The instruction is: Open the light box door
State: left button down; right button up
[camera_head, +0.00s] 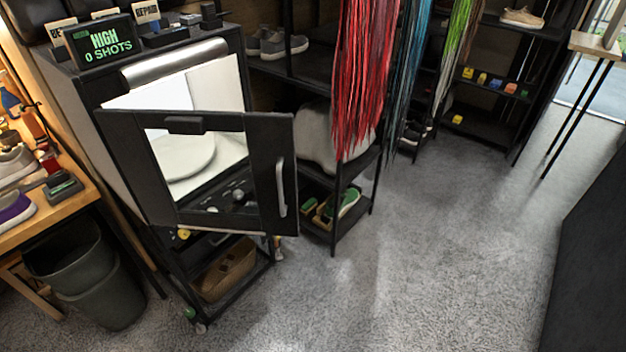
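The light box (190,85) is a black cabinet with a bright white interior, at the left on a black wheeled cart. Its door (265,135) is a black frame with a window and stands swung out from the box, partly open. The door's free side is at the right and carries a pale vertical handle (281,187). Through the window and above the door's top edge, the white interior and a round white platform (185,155) show. The hinge side appears to be at the left. Neither of my grippers is in view.
A display (103,42) reading "HIGH 0 SHOTS" sits on the box. A grey bin (100,290) and a wooden bench (75,205) stand left. Shelves with shoes and hanging laces (365,70) stand behind. A dark panel (590,260) is at the right. The middle floor (420,260) is clear.

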aim_at(271, 137)
jog(key=i+l, duration=1.05)
jog(key=l, duration=0.15)
jog(key=i+l, duration=1.05)
jog(key=l, duration=0.15)
jog(key=i+l+u, duration=0.1)
jog(key=u, duration=1.85)
